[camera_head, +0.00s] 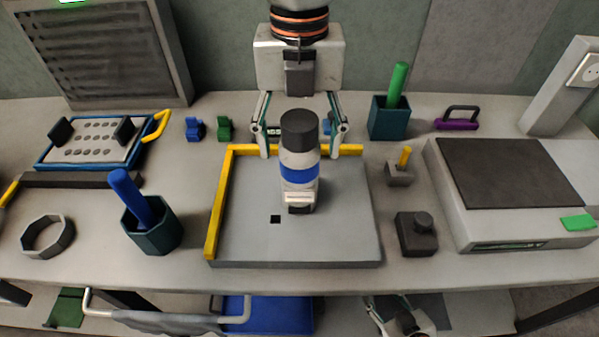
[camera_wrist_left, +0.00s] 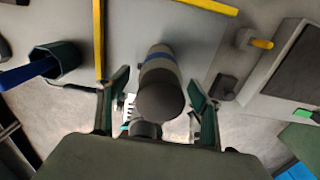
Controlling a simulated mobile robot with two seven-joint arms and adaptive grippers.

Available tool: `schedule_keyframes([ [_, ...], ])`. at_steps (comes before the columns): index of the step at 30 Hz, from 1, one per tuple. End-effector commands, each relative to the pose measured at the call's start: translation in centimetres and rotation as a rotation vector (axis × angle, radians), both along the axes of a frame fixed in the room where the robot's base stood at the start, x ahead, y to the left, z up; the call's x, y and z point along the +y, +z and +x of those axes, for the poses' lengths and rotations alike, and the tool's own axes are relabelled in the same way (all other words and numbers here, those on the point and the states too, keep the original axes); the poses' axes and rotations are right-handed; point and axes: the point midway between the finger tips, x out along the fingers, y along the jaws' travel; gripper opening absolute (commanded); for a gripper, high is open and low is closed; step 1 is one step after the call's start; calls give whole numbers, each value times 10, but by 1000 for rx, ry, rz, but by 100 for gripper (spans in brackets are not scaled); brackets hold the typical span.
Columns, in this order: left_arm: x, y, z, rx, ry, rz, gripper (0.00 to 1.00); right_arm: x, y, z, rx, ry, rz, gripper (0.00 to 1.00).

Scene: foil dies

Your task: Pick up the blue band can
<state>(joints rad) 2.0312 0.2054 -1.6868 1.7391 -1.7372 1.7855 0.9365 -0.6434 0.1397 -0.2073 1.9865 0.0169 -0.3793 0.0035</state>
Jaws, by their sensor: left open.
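The blue band can (camera_head: 299,172) stands upright on the grey plate with the yellow edges (camera_head: 240,235). It is pale with a blue band and a dark cap, and it also shows in the left wrist view (camera_wrist_left: 160,85). My left gripper (camera_head: 301,150) is open, with one finger on each side of the can and visible gaps between. In the wrist view the can stands between the open fingers (camera_wrist_left: 158,95). My right gripper (camera_head: 402,316) shows partly at the bottom edge, below the table front; its jaws are unclear.
A teal cup with a blue rod (camera_head: 150,232) stands left of the plate. A small dark block with a knob (camera_head: 416,234) and a grey block with a yellow peg (camera_head: 400,173) stand right. A scale (camera_head: 505,195) is farther right. A teal cup with a green rod (camera_head: 390,116) stands behind.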

Motion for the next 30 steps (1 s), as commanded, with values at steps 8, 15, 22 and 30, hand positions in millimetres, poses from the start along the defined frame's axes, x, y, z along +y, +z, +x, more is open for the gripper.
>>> schedule_keyframes([
  [8,0,-11,0,0,1,0,65,0,2,3,-7,0,0,40],
  [15,0,-11,0,0,1,0,13,0,2,3,-8,-1,0,40],
  [22,0,-10,0,-1,1,-1,0,-1,2,3,-8,-1,0,40],
  [30,0,-2,1,-2,1,-2,0,-1,2,3,-7,-1,0,40],
])
